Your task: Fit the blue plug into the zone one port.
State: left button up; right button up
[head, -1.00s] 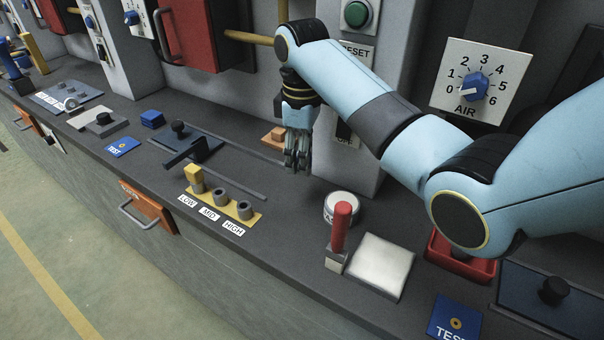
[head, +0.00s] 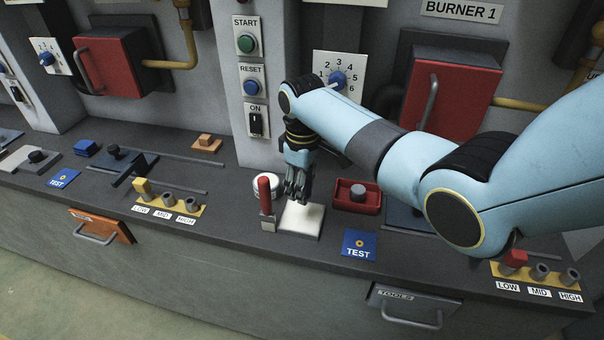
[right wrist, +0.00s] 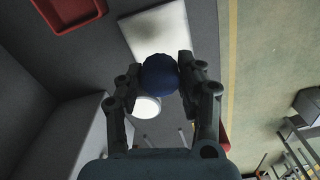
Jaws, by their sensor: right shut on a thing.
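My right gripper (head: 297,194) points down above the white square pad (head: 300,220). It is shut on a dark blue round piece, probably the blue plug (right wrist: 160,76), seen end-on between its fingertips in the right wrist view. In the head view the fingers hide this piece. A yellow strip with LOW, MID and HIGH sockets (head: 187,210) is at the left, with a yellow plug in LOW. A similar strip (head: 540,283) at the right has a red plug in LOW. I can read no zone one label, so I cannot tell which port it is. My left gripper is not in view.
A red-handled lever (head: 265,194) stands just left of the pad, near a white round button (head: 266,182). A blue TEST plate (head: 359,245) lies in front. The wall rises close behind.

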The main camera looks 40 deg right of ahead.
jog(key=shift+w+d, duration=0.1)
jog(key=shift+w, duration=0.05)
jog(key=shift+f+b, duration=0.35)
jog(key=shift+f, duration=0.05)
notch_tip(320, 180, down, 5)
jog(key=b, duration=0.3)
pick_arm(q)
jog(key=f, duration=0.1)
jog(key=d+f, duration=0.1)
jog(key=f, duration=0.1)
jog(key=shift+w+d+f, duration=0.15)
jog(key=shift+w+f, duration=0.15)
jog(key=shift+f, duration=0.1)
pick_arm(e)
jog(key=shift+r, duration=0.1)
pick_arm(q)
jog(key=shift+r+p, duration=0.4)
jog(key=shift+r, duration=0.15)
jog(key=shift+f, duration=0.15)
pick_arm(e)
jog(key=shift+f, duration=0.2)
pick_arm(q)
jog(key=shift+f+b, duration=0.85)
jog(key=shift+b, duration=0.15)
pick_arm(e)
jog(key=shift+f, duration=1.1)
